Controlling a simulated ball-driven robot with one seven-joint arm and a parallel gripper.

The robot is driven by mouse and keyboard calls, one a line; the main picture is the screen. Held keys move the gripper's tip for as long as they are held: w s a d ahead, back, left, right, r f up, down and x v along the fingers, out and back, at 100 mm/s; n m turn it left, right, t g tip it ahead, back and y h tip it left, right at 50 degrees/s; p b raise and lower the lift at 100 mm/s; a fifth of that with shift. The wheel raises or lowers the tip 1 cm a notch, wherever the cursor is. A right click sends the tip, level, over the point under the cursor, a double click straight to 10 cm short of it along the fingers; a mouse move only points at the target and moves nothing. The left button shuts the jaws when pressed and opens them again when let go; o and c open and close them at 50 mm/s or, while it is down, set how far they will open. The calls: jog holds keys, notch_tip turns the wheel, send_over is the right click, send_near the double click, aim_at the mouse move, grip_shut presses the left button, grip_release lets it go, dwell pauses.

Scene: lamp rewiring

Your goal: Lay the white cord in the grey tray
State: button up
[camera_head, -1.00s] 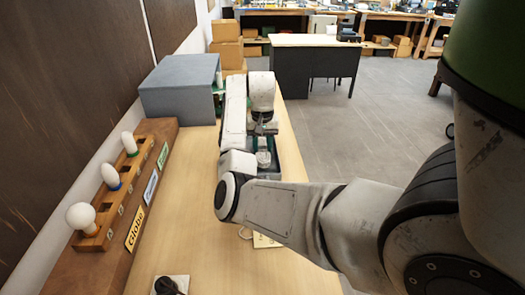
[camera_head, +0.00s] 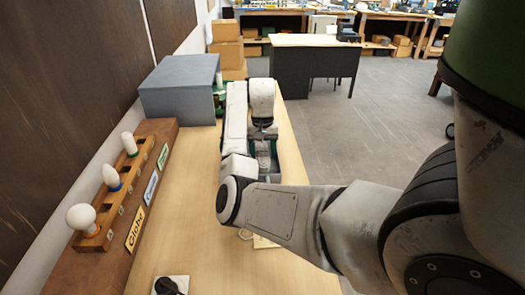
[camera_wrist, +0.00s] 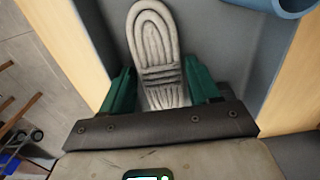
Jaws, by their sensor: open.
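The white cord (camera_wrist: 152,40) is a flat looped bundle with a wrapped middle. In the wrist view it lies on the floor of the grey tray (camera_wrist: 222,45). My gripper (camera_wrist: 160,72) is open, with one green finger on each side of the cord's wrapped part; the near end of the bundle is hidden behind the gripper's dark bar. I cannot tell whether the fingers touch the cord. In the head view the tray (camera_head: 292,168) shows on the table's right side, partly covered by my arm.
A blue rounded thing (camera_wrist: 285,4) is at the tray's top right in the wrist view. A wooden rack (camera_head: 105,225) with three bulbs stands along the left wall. A grey box (camera_head: 180,88) stands at the back. The table's middle (camera_head: 188,190) is clear.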

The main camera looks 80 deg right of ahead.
aim_at(263, 153)
notch_tip(263, 153, up, 12)
jog(key=p, duration=0.3)
jog(key=shift+r, duration=0.15)
dwell(0.6)
